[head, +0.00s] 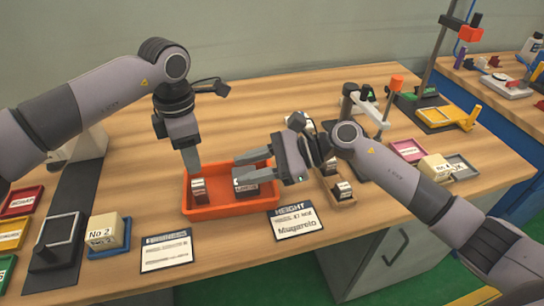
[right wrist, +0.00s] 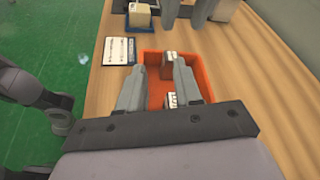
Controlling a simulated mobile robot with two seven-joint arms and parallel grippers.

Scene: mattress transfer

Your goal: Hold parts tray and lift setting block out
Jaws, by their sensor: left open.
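The orange parts tray (head: 232,208) lies on the wooden bench; it also shows in the right wrist view (right wrist: 206,82). Two dark blocks with white labels are in it: one at the left (head: 199,191) and one at the right (head: 246,187). I cannot tell which is the setting block. My left gripper (head: 192,166) points down at the tray's back left, above the left block; its finger gap is hard to see. My right gripper (head: 240,166) reaches in from the right, fingers apart, over the right block. In the right wrist view its fingers (right wrist: 158,90) stand apart.
A height card (head: 295,222) and another card (head: 167,252) lie in front of the tray. A small wooden tray with blocks (head: 343,192) is at the right. A "No 2" block (head: 102,231) sits in a blue holder at the left. A fixture with an orange knob (head: 396,84) stands behind.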

